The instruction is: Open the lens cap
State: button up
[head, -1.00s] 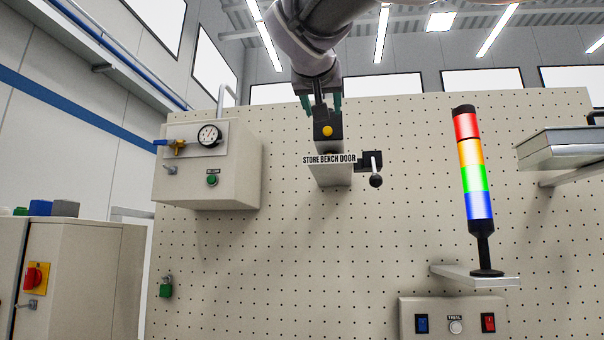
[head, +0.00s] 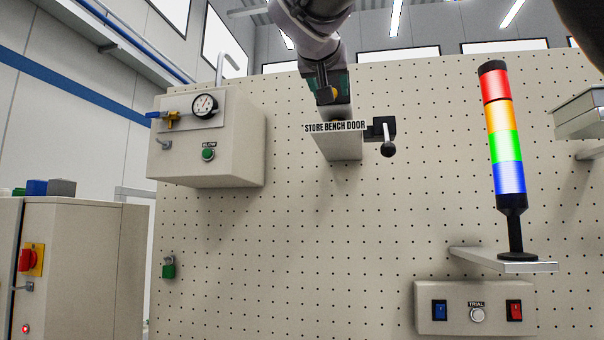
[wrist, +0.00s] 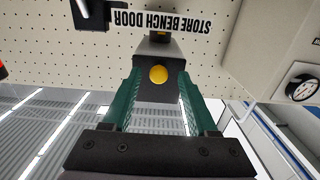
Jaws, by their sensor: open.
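In the head view the yellow disc (head: 334,93) shows above the "STORE BENCH DOOR" label (head: 335,126), partly covered by my gripper. My gripper (wrist: 158,88) is open, with one green-padded finger on each side of the block. In the head view my gripper (head: 327,84) comes down from above. I cannot tell whether the fingers touch the block.
A black latch with a ball handle (head: 387,148) sits right of the label. A gauge box (head: 207,145) hangs at left on the pegboard (head: 300,240). A light tower (head: 503,140) stands on a shelf at right. Below it is a switch panel (head: 475,308).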

jog(key=shift+d, duration=0.15)
grip_shut()
dwell(1.1)
